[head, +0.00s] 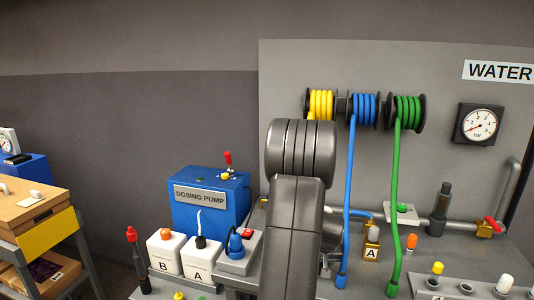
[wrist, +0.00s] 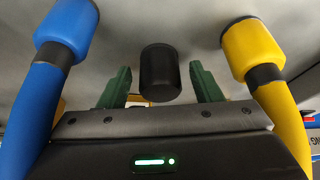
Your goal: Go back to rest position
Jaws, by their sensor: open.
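My gripper (wrist: 162,88) shows in the wrist view with its two green fingers apart. A black cylinder (wrist: 160,73) appears in the gap between the fingers, with space on both sides. I cannot tell how far beyond the fingertips it is. A blue hose with a thick end (wrist: 66,30) is left of the fingers, and a yellow hose with a thick end (wrist: 253,48) is right of them. In the head view my own arm stands upright before the panel and hides my gripper.
The grey panel (head: 292,75) carries yellow (head: 321,104), blue (head: 364,110) and green (head: 408,112) hose reels and a gauge (head: 478,124). A blue dosing pump (head: 208,213) and canisters B (head: 166,253) and A (head: 199,260) stand left of my arm. A cart (head: 38,218) is far left.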

